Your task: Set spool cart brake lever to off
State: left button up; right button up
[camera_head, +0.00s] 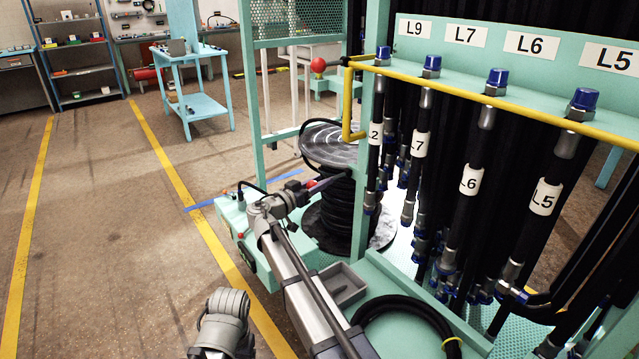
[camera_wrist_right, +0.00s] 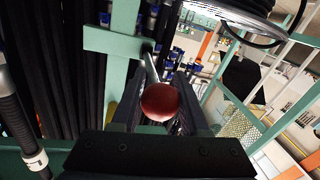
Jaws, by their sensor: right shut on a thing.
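The brake lever's red ball knob (camera_wrist_right: 160,102) shows large in the right wrist view, on a thin metal rod, between the two dark fingers of my right gripper (camera_wrist_right: 166,88). In the head view my right gripper (camera_head: 318,182) is beside the black hose spool (camera_head: 337,205), shut on the knob, of which only a bit of red (camera_head: 311,184) shows. The spool stands on the teal cart (camera_head: 262,268). The lever's lower end is hidden by my gripper. My left gripper is not in view; only a grey arm link shows at the bottom.
Labelled hoses with blue fittings (camera_head: 498,77) hang close on the right, behind a yellow rail (camera_head: 545,115). Another red ball (camera_head: 318,65) sits on a handle by the frame. A grey tray (camera_head: 340,283) and coiled hose (camera_head: 405,305) lie low. Open floor (camera_head: 110,220) is left.

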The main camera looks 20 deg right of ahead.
aim_at(334, 177)
grip_shut()
dwell(0.6)
jog(key=shift+r+p, duration=0.3)
jog(key=shift+p, duration=0.25)
jog(key=r+y+p, duration=0.1)
jog(key=p, duration=0.3)
jog(key=r+g+y+p, duration=0.1)
jog(key=r+y+p, duration=0.1)
jog(key=p, duration=0.3)
jog(key=d+r+g+y+p, duration=0.1)
jog(key=r+p, duration=0.1)
jog(key=p, duration=0.3)
jog(key=shift+w+r+m+y, duration=0.2)
jog(key=shift+m+y, duration=0.1)
jog(key=shift+m, duration=0.1)
jog(key=d+r+g+y+p, duration=0.1)
jog(key=p, duration=0.2)
jog(key=w+d+r+y+p, duration=0.1)
jog(key=y+p, duration=0.1)
jog(key=p, duration=0.2)
jog(key=d+r+g+y+p, duration=0.1)
jog(key=d+p, duration=0.1)
jog(key=p, duration=0.2)
jog(key=shift+w+m+g+y, duration=0.2)
jog(key=shift+m+g+y, duration=0.1)
jog(key=shift+y, duration=0.1)
